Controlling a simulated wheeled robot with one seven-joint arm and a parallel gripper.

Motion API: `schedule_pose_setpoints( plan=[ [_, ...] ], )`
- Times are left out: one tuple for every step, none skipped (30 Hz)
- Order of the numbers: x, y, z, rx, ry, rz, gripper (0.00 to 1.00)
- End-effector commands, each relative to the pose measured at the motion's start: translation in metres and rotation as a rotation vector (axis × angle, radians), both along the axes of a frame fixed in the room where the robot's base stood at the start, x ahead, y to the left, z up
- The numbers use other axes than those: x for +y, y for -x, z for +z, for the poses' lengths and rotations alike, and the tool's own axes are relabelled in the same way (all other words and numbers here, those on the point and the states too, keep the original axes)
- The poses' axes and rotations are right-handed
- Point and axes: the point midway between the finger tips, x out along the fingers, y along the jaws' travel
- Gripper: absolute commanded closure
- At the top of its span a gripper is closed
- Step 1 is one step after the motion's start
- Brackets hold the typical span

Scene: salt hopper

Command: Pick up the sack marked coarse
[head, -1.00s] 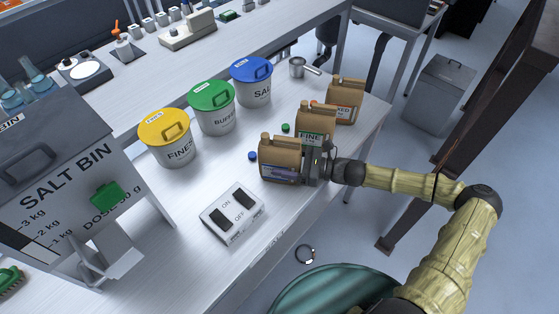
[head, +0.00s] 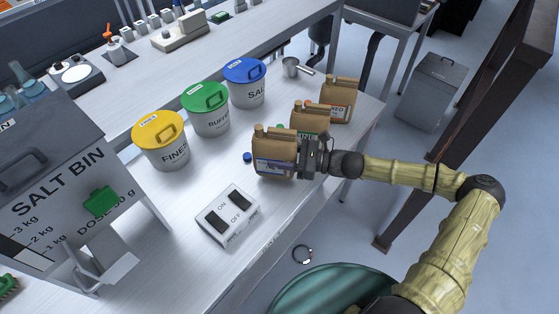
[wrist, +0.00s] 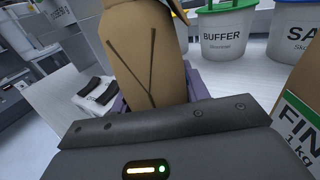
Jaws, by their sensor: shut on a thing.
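A tan sack (head: 272,147) with a purple-and-white label stands nearest on the bench, and the label's word is too small to read. My gripper (head: 308,158) is shut on its right side. In the wrist view the sack (wrist: 150,50) rises upright behind the dark gripper bar, and its lower part is hidden. Whether its base touches the bench is unclear. A second tan sack (head: 306,108) with a green label reading FINE stands just behind it. A third tan sack (head: 337,92) with an orange label stands farther back.
Yellow (head: 160,150), green (head: 208,118) and blue (head: 246,92) lidded tubs line the bench's left. A switch box (head: 228,215) lies in front. The salt bin (head: 60,190) is at left. A metal scoop (head: 293,68) lies behind.

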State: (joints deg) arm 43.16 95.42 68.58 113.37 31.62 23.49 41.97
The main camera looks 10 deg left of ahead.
Motion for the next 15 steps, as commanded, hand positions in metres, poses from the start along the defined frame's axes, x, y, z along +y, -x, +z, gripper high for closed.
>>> schedule_pose_setpoints(
  plan=[
    [0.0,0.0,0.011,-0.006,-0.002,0.002,1.0],
    [0.0,0.0,0.017,-0.007,-0.002,0.002,1.0],
    [0.0,0.0,0.025,-0.006,-0.003,0.003,1.0],
    [0.0,0.0,0.03,-0.007,-0.002,0.002,1.0],
    [0.0,0.0,0.035,-0.006,-0.002,0.002,1.0],
    [0.0,0.0,0.042,-0.005,-0.003,0.002,1.0],
    [0.0,0.0,0.047,-0.005,-0.003,0.003,1.0],
    [0.0,0.0,0.051,-0.005,-0.003,0.003,1.0],
    [0.0,0.0,0.056,-0.005,-0.003,0.002,1.0],
    [0.0,0.0,0.059,-0.005,-0.003,0.002,1.0],
    [0.0,0.0,0.062,-0.005,-0.003,0.002,1.0],
    [0.0,0.0,0.065,-0.004,-0.003,0.002,1.0],
    [0.0,0.0,0.067,-0.004,-0.003,0.001,1.0],
    [0.0,0.0,0.068,-0.003,-0.003,0.001,1.0],
    [0.0,0.0,0.069,-0.003,-0.003,0.001,1.0]
  ],
)
